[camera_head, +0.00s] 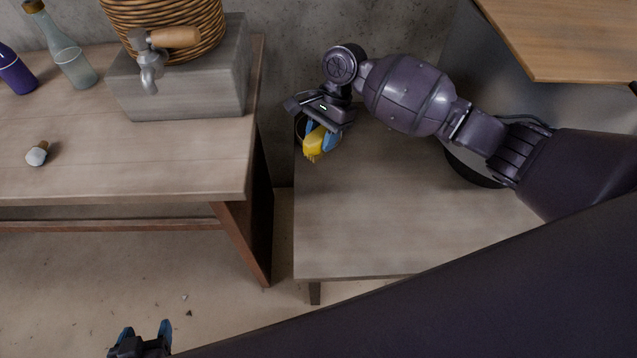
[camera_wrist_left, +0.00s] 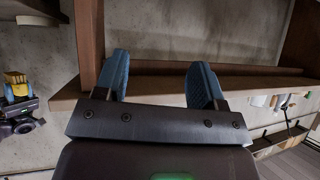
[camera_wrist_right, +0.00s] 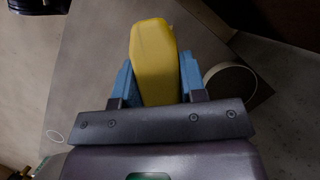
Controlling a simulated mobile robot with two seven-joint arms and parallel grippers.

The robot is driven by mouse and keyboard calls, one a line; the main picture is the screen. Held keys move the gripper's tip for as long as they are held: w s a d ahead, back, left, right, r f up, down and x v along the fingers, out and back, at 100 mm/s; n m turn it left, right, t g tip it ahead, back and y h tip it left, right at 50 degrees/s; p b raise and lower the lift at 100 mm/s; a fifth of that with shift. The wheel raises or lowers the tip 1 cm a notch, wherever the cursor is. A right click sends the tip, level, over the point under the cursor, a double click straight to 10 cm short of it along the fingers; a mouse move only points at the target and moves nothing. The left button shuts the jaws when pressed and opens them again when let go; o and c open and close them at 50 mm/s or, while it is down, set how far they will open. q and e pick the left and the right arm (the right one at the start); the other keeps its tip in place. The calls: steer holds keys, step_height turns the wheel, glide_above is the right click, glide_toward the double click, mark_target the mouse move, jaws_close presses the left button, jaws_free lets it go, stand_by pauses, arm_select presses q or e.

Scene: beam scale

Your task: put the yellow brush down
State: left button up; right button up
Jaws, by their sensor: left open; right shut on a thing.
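The yellow brush (camera_head: 314,143) is in my right gripper (camera_head: 320,135), over the back left corner of the right-hand table (camera_head: 385,225). In the right wrist view its yellow body (camera_wrist_right: 153,62) sits between the two blue fingers (camera_wrist_right: 155,85). Its bristles point down in the head view. I cannot tell whether it touches the tabletop. My left gripper (camera_head: 142,338) is low at the bottom left of the head view, open and empty. In the left wrist view its blue fingers (camera_wrist_left: 160,80) are apart, and the brush (camera_wrist_left: 17,84) shows far left.
A round-rimmed object (camera_wrist_right: 230,82) stands beside the brush, partly hidden in the head view. The middle and front of the right-hand table are bare. The left table (camera_head: 150,160) holds a stone block (camera_head: 190,90) under a wicker-covered vessel with a tap, bottles, and a small white-headed brush (camera_head: 37,155).

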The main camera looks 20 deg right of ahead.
step_height(320, 180, down, 19)
steer(key=b, duration=0.5)
steer(key=shift+s+r+b, duration=0.15)
steer(key=shift+b, duration=0.2)
steer(key=shift+f, duration=0.2)
steer(key=shift+r, duration=0.15)
steer(key=o, duration=0.9)
arm_select(q)
steer(key=shift+g, duration=0.4)
steer(key=f, duration=0.5)
steer(key=shift+s+f, duration=0.3)
